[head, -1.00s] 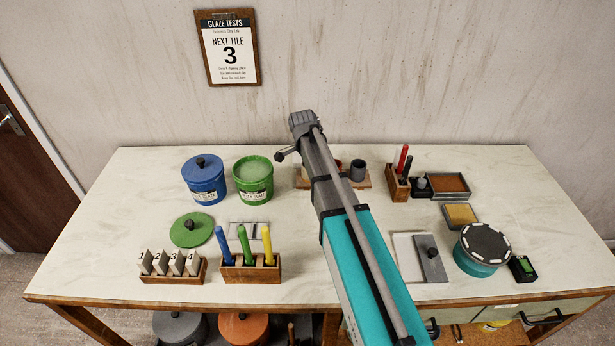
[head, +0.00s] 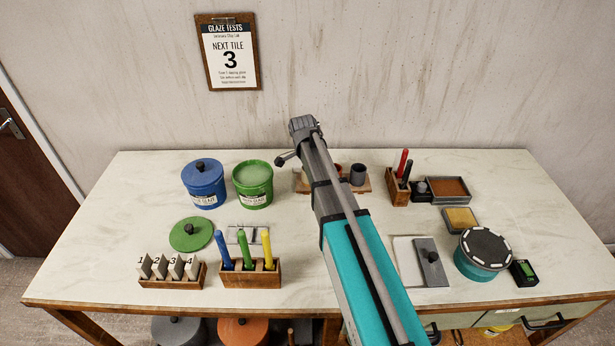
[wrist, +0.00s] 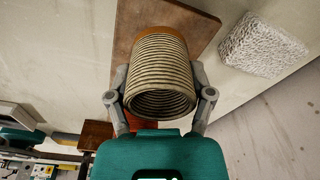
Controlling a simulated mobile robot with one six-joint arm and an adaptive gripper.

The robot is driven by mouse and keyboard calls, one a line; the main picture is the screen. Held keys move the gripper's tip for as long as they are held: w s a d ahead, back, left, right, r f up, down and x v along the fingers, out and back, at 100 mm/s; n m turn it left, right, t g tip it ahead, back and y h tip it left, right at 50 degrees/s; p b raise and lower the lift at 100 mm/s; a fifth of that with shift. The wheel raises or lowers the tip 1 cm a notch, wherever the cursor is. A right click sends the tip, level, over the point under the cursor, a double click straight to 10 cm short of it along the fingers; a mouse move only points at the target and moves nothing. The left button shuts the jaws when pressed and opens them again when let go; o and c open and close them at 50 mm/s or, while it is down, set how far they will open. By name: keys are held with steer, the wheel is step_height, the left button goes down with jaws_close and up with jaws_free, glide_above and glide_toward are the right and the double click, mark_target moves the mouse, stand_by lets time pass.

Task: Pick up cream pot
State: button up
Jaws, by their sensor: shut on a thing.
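The cream pot (wrist: 160,75), ribbed and cream-coloured with a brown-orange band at one end, sits between the fingers of my gripper (wrist: 160,90) in the wrist view. The fingers are shut on its sides. A brown wooden board (wrist: 125,30) shows behind the pot; I cannot tell whether the pot touches it. In the head view my own arm hides the pot and the fingers.
In the head view a dark cup (head: 357,174) stands right of my arm. A blue lidded bucket (head: 204,184) and a green bucket (head: 252,186) stand left. A pen holder (head: 396,190) is further right. A white textured block (wrist: 262,45) shows in the wrist view.

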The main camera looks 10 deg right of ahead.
steer(key=c, duration=0.3)
steer(key=shift+r, duration=0.2)
steer(key=shift+c, duration=0.2)
step_height(320, 180, up, 2)
steer(key=shift+r+p, duration=0.1)
steer(key=shift+p, duration=1.15)
steer(key=s+a+r+p, duration=0.5)
steer(key=s+r+p, duration=0.5)
steer(key=s, duration=0.3)
steer(key=shift+r, duration=0.2)
steer(key=shift+f, duration=0.15)
